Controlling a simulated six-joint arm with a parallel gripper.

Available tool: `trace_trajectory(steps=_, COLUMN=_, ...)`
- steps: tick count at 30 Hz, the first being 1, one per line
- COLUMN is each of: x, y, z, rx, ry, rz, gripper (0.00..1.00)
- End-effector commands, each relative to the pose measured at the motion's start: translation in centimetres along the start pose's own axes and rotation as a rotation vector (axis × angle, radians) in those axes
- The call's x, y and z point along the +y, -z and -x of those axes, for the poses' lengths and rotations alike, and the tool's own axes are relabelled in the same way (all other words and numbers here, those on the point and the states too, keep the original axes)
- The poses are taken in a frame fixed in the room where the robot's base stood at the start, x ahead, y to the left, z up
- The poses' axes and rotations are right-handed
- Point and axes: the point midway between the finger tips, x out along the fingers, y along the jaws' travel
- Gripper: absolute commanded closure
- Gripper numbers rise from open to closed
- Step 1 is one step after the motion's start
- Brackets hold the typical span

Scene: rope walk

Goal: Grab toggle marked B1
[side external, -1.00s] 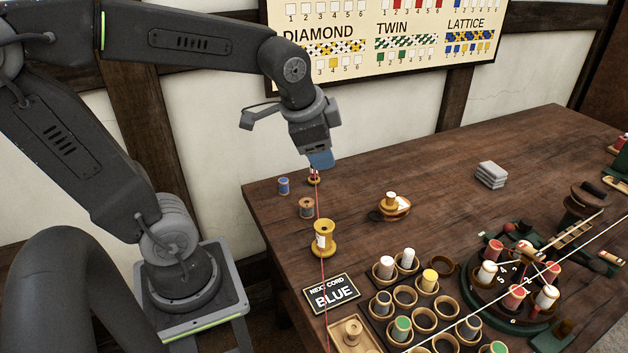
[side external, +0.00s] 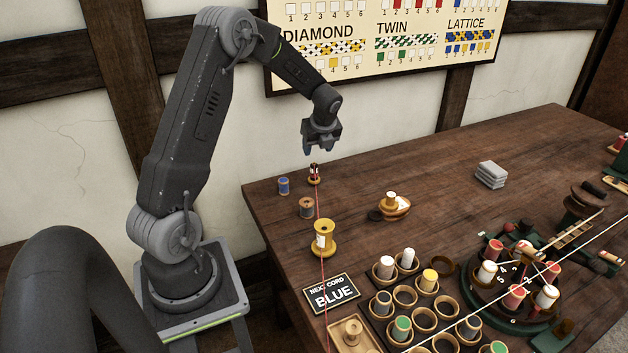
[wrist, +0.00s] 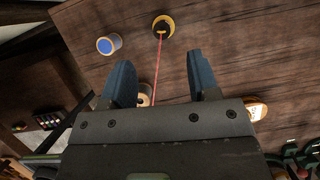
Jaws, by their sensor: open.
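I cannot read a B1 mark on anything. My gripper (side external: 317,152) is open and empty above the table's far left corner; in the wrist view its two blue-grey fingers (wrist: 161,72) stand well apart. Several white, yellow, red and green-topped pieces stand in the cup rack (side external: 422,318) and round dark stand (side external: 470,291).
A blue spool (side external: 283,186), a brown spool (side external: 306,208) and a yellow spool (side external: 324,240) stand near the table's left edge. A sign (side external: 332,293) reads NEXT CORD BLUE. Grey blocks (side external: 491,174) lie at the back. The table's back middle is clear.

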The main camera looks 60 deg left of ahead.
Motion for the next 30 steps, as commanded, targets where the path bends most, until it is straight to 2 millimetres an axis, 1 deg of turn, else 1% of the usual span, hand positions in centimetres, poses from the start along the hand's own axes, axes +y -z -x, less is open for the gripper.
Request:
trace_trajectory(steps=1, x=0.1, y=0.1, z=-1.3, rx=0.003, ry=-0.005, rz=0.0, gripper=0.45)
trace_trajectory(steps=3, x=0.0, y=0.1, z=-2.6, rx=0.003, ry=-0.004, rz=0.0, gripper=0.45)
trace_trajectory(steps=7, x=0.0, y=0.1, z=-4.7, rx=0.002, ry=-0.003, rz=0.001, gripper=0.45)
trace_trajectory(steps=9, x=0.0, y=0.0, z=-5.3, rx=0.001, ry=-0.001, rz=0.003, gripper=0.45)
trace_trajectory(steps=14, x=0.0, y=0.1, z=-6.2, rx=0.001, ry=-0.001, rz=0.003, gripper=0.45)
trace_trajectory(steps=21, x=-0.1, y=0.4, z=-9.6, rx=0.003, ry=-0.002, rz=0.003, gripper=0.45)
trace_trajectory(steps=24, x=-0.1, y=0.3, z=-10.6, rx=0.002, ry=0.0, rz=0.002, gripper=0.45)
trace_trajectory(steps=30, x=-0.2, y=0.3, z=-11.0, rx=0.0, ry=0.001, rz=0.002, gripper=0.45)
